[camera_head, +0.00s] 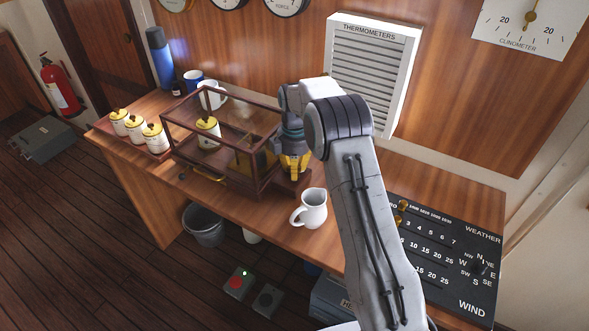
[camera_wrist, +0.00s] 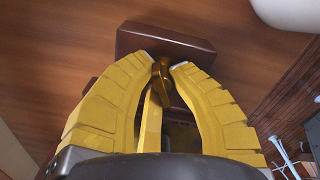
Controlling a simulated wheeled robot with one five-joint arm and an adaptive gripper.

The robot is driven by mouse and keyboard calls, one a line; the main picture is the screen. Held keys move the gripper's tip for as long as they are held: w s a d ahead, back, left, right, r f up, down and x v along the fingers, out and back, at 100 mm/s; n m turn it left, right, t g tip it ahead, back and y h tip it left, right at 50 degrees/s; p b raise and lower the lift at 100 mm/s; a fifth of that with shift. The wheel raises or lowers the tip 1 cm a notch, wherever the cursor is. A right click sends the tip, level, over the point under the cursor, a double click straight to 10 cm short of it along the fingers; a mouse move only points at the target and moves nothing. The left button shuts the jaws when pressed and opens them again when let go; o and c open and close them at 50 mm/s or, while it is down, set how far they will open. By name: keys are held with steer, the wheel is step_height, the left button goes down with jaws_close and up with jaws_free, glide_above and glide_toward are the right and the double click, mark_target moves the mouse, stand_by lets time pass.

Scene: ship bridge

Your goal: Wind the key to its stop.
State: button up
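The brass key (camera_wrist: 164,84) stands between my fingertips in the wrist view, beside a dark brown block (camera_wrist: 160,42). My gripper (camera_wrist: 165,62) has its two yellow fingers drawn in close on either side of the key and appears to pinch it. In the head view my gripper (camera_head: 293,170) points down at the right end of a wood-framed case (camera_head: 222,182). The key is hidden behind my fingers there. The key's turn angle and any stop mark cannot be made out.
A white jug (camera_head: 312,208) stands just in front of my gripper. Several cream jars (camera_head: 134,128) stand at the left, and another is inside the case. A thermometers box (camera_head: 372,70) is on the wall behind. A black weather board (camera_head: 445,255) lies at the right.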

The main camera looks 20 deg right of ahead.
steer(key=o, duration=0.4)
steer(key=shift+s, duration=0.15)
step_height(320, 180, up, 12)
steer(key=shift+f, duration=0.1)
stand_by(0.5)
